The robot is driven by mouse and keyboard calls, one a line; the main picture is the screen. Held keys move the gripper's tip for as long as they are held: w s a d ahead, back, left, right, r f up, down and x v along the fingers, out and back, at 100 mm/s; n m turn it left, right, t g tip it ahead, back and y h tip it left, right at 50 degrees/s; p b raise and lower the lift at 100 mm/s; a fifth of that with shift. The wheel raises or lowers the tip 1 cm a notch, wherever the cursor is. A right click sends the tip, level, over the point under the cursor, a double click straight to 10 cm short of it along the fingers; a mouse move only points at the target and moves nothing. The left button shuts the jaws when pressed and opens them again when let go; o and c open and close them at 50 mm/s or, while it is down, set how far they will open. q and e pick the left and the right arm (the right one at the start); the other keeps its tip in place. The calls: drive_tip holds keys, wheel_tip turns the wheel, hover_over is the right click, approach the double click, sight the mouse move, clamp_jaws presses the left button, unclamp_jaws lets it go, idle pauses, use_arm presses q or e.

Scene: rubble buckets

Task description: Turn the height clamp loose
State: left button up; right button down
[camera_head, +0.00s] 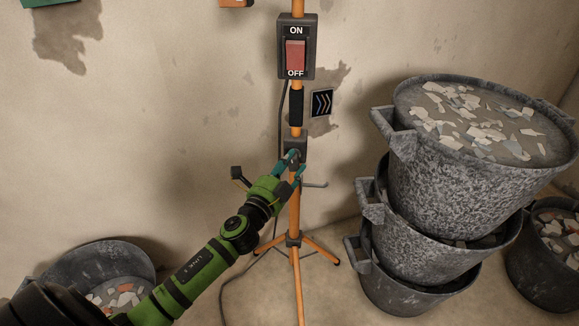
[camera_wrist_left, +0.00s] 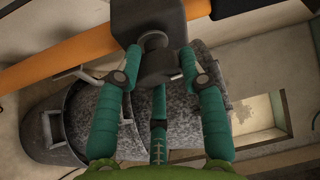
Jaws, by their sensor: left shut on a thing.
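The height clamp (camera_head: 297,146) is a dark grey block around the orange pole of the stand (camera_head: 295,210). In the left wrist view the clamp block (camera_wrist_left: 172,18) fills the top middle, with a round dark knob (camera_wrist_left: 153,41) on its near face. My left gripper (camera_head: 294,163) reaches up to the clamp from the lower left. In the left wrist view its teal fingers (camera_wrist_left: 158,66) are closed around the knob. The fingers partly cover the knob, and its turn angle cannot be told. My right gripper is not in view.
A red ON/OFF switch box (camera_head: 296,47) sits higher on the pole. Rubble buckets are stacked at the right (camera_head: 440,185); another bucket (camera_head: 95,262) stands at the lower left. A cable hangs beside the pole, and tripod legs (camera_head: 293,241) spread on the floor.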

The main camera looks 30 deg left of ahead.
use_arm(q)
drive_tip(key=o, duration=1.2)
drive_tip(key=shift+d+f, duration=0.15)
drive_tip(key=shift+f, duration=0.25)
drive_tip(key=shift+o, duration=0.2)
drive_tip(key=shift+r, duration=0.1)
drive_tip(key=shift+r, duration=0.1)
drive_tip(key=shift+s, duration=0.1)
drive_tip(key=s, duration=1.2)
drive_tip(key=shift+f, duration=0.45)
drive_tip(key=shift+w, duration=0.1)
